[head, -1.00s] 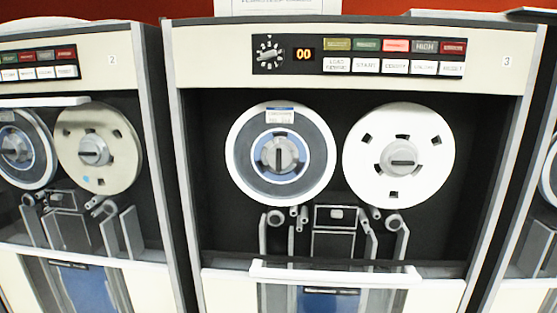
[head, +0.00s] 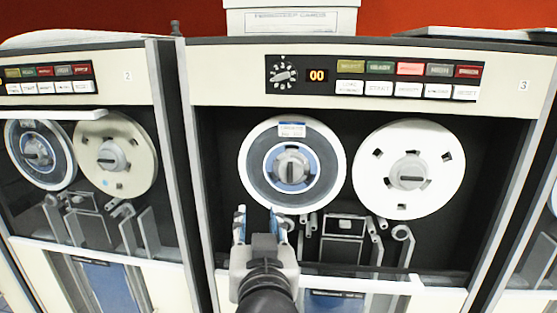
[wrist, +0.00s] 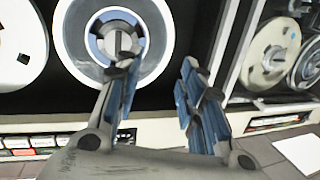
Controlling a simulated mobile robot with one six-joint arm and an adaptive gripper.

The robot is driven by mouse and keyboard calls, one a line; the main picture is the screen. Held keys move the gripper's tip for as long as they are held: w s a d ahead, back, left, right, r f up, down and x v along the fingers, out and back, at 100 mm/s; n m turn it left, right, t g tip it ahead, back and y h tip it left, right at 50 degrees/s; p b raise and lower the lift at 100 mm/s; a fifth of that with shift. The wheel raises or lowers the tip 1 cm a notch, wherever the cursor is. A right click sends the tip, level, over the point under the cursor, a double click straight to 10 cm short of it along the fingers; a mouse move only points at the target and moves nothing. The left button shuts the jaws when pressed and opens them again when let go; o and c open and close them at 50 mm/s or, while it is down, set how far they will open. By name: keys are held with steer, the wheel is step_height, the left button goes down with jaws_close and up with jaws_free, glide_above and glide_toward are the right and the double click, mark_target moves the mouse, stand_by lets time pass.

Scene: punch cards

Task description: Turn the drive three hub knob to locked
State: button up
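Drive three (head: 515,110) is the cabinet marked 3 in the head view. Its left reel (head: 254,178) has a blue hub with a grey knob (head: 291,168), its bar about upright. Its right white reel (head: 443,180) has a grey hub knob (head: 409,174) with its bar about level. My gripper (head: 258,215) is open and empty, low and left of the left knob, fingers pointing at the drive. In the wrist view, which is upside down, the left knob (wrist: 119,43) lies beyond one fingertip of my gripper (wrist: 157,68). I see no contact.
Drive two (head: 125,90), with its own reels, stands to the left. A white ledge (head: 385,285) crosses below drive three's reel bay, near my arm. Tape guides (head: 345,226) sit under the reels. A dial and button panel (head: 372,80) is above.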

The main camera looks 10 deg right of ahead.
steer(key=d+r+h, duration=0.1)
steer(key=h, duration=0.1)
steer(key=s+d+r+m+h+p, duration=0.1)
steer(key=d+h, duration=0.1)
steer(key=shift+r+m, duration=0.1)
steer(key=shift+m, duration=0.2)
steer(key=shift+c, duration=0.3)
steer(key=p, duration=0.4)
glide_toward(290, 169)
steer(key=x, duration=0.8)
steer(key=shift+w, duration=0.15)
jaws_close()
